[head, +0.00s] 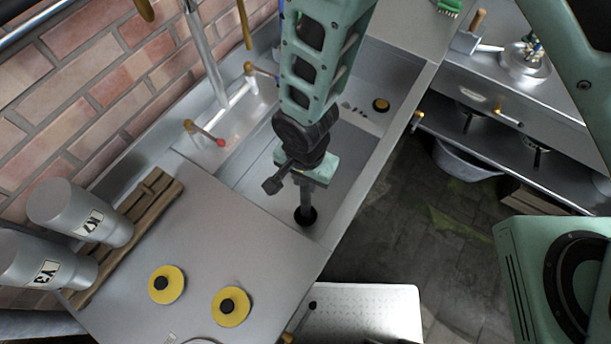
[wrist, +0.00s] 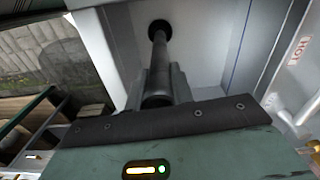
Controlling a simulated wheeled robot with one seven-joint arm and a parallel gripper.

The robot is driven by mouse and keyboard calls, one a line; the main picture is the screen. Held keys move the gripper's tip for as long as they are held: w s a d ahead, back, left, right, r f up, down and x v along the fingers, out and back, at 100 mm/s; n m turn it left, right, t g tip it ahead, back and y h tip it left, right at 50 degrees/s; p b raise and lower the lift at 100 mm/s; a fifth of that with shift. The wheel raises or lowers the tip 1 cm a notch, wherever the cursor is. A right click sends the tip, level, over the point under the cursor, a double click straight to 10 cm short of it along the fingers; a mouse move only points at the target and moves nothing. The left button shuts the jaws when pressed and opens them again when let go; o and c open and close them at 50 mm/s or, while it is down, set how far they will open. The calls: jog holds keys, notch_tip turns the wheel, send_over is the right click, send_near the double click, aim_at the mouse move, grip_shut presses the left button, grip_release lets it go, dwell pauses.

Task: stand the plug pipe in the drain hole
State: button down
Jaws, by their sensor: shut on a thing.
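The plug pipe (head: 306,197) is a dark grey tube, held roughly upright in the sink below my gripper (head: 305,184). In the wrist view, my gripper (wrist: 160,86) is shut around the upper part of the pipe (wrist: 158,58), one finger on each side. The drain hole (head: 307,216) is a dark round opening in the near part of the sink floor. In the wrist view, the pipe's far end overlaps the drain hole (wrist: 160,28). I cannot tell whether that end is inside the hole or just above it.
The sink wall (head: 344,212) is close on the right. A red-tipped tap (head: 204,134) stands at the left rim. Two yellow discs (head: 167,284) (head: 231,307) lie on the counter, with two grey churns (head: 80,211) (head: 45,259) beyond.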

jog(key=shift+f+b, duration=1.5)
jog(key=shift+f, duration=0.5)
jog(key=c, duration=1.1)
grip_release()
jog(key=shift+r, duration=0.1)
